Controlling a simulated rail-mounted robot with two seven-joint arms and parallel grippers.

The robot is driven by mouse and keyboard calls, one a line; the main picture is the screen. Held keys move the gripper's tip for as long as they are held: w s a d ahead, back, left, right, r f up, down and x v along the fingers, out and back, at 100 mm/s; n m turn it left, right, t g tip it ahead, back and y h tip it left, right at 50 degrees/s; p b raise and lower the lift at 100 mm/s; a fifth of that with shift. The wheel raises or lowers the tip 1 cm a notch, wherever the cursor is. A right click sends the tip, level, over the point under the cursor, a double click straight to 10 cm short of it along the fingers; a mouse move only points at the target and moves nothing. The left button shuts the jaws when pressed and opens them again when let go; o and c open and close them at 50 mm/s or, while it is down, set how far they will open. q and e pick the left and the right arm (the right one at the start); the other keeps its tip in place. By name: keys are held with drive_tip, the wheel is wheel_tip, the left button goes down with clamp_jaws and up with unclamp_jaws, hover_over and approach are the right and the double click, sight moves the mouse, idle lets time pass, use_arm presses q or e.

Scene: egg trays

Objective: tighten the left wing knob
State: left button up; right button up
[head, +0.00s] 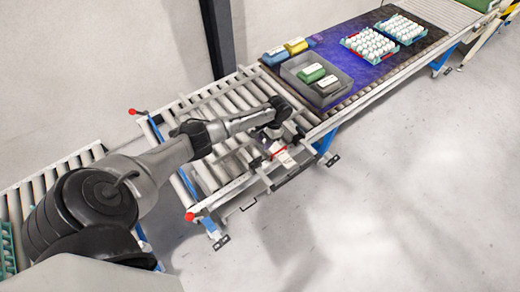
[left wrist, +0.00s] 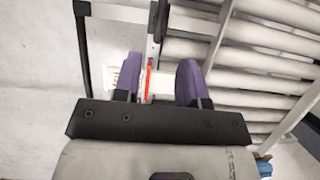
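My left gripper (head: 277,140) is over the rail side of the roller conveyor, near its joint with the dark blue belt. In the left wrist view its two purple fingers (left wrist: 158,82) stand apart, so it is open. A white piece (left wrist: 212,83) lies behind the fingers and reaches past both of them. A thin red strip (left wrist: 150,78) shows in the gap. The white piece with red also shows below the gripper in the head view (head: 284,157). I cannot make out a wing knob; it may be hidden or too small. My right gripper is not in view.
The roller conveyor (head: 225,98) has red ball ends (head: 132,111) at its corners. A blue leg (head: 326,141) stands close to my gripper. Floor (head: 400,210) at right is clear.

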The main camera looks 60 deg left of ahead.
use_arm(q)
drive_tip(key=shift+v, duration=1.15)
